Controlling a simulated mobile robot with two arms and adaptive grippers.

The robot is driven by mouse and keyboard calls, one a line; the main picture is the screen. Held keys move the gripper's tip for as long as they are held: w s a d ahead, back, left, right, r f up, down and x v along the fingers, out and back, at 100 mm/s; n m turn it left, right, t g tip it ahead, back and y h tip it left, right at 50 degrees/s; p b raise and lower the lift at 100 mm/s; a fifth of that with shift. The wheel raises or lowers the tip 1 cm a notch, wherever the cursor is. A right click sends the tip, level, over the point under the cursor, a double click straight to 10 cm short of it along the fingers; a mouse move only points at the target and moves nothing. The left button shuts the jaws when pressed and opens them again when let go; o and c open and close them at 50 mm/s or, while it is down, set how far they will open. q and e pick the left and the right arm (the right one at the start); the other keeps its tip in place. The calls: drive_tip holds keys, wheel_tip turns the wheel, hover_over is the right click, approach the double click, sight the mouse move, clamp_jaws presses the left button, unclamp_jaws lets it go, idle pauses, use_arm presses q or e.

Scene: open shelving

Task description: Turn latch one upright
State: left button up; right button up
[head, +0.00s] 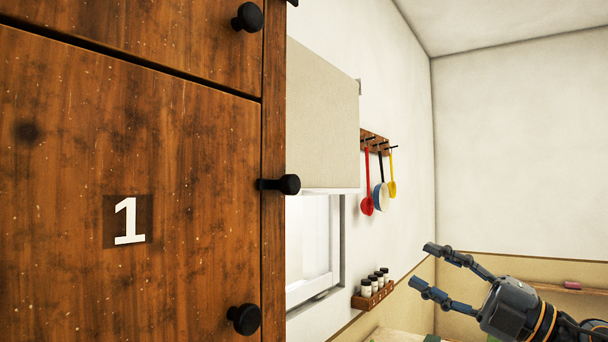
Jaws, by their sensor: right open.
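A wooden door with a white number 1 (130,221) on it fills the left of the head view. A black latch (281,184) sits at the door's right edge, level with the upper part of the door. It lies horizontal, its thin end reaching left over the door edge and its round end to the right. My right gripper (425,266) is at the lower right, open and empty, its fingers pointing left. It is well apart from the latch, to its right and lower. My left gripper is not in view.
Black knobs sit above (248,17) and below (244,319) the latch. Beyond the cabinet are a window with a blind (322,125), a rack with hanging utensils (374,140) and a spice rack (373,296). Open room shows between gripper and cabinet.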

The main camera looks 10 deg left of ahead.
drive_tip(key=s+a+r+n+g+h, duration=0.1)
drive_tip(key=s+a+r+n+g, duration=0.25)
drive_tip(key=s+r+n, duration=0.45)
drive_tip(key=n+h+p, duration=0.1)
drive_tip(key=h+p, duration=0.1)
drive_tip(key=h, duration=0.1)
approach(296, 185)
drive_tip(key=shift+t, duration=0.35)
drive_tip(key=p+x, duration=0.2)
drive_tip(key=x, duration=0.1)
drive_tip(key=p+x, duration=0.2)
drive_tip(key=x, duration=0.2)
drive_tip(key=shift+s+a, duration=0.15)
drive_tip(key=shift+a, duration=0.15)
drive_tip(key=shift+p+x, duration=0.45)
drive_tip(key=shift+x, duration=0.35)
drive_tip(key=shift+f, duration=0.15)
drive_tip(key=shift+d, duration=0.1)
clamp_jaws()
